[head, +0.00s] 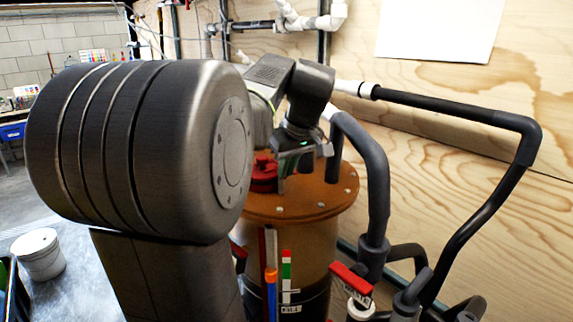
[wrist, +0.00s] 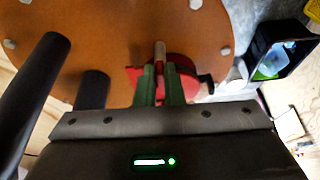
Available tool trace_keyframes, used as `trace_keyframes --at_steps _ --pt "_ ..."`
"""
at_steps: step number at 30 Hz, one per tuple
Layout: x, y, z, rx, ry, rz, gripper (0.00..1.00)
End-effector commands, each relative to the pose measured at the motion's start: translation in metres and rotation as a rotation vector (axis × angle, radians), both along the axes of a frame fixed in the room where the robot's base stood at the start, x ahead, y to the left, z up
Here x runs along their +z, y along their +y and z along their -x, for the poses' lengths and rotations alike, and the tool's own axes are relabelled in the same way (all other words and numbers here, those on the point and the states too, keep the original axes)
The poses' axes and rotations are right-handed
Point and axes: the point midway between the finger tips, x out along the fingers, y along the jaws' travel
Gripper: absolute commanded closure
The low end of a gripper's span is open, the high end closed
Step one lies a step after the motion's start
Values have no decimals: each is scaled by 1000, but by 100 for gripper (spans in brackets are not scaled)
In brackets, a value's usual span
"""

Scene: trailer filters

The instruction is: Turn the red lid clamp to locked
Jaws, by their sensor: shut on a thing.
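The red lid clamp (head: 263,173) sits on top of the round orange-brown lid (head: 318,208) of a filter vessel. It also shows in the wrist view (wrist: 186,77), partly hidden behind my fingers. My gripper (head: 284,172) reaches down over the lid from above. In the wrist view the two green fingers (wrist: 161,80) are shut on a part of the clamp, beside a short pale pin between them. A dark piece sticks out at the clamp's right side in the wrist view. The clamp's marks for locked or unlocked cannot be read.
Dark pipes (head: 372,165) rise close to the right of the vessel. A red valve handle (head: 350,279) stands low in front. A plywood wall (head: 470,170) is behind. A white bucket (head: 38,254) stands on the floor at left. In the wrist view a black crate (wrist: 277,47) is at upper right.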

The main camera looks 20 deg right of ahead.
Motion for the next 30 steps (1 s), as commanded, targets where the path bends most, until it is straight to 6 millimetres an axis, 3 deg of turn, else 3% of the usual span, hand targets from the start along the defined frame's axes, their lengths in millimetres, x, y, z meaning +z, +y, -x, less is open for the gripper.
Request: trace_keyframes --at_steps 9,19,21,23,30 --pt "2 -5 -2 179 0 -1 100" --pt "1 -5 -2 193 -2 0 100" --pt "1 -5 -2 192 -2 0 80" --pt "1 -5 -2 192 -2 0 70" --pt "1 -5 -2 191 -1 0 70"
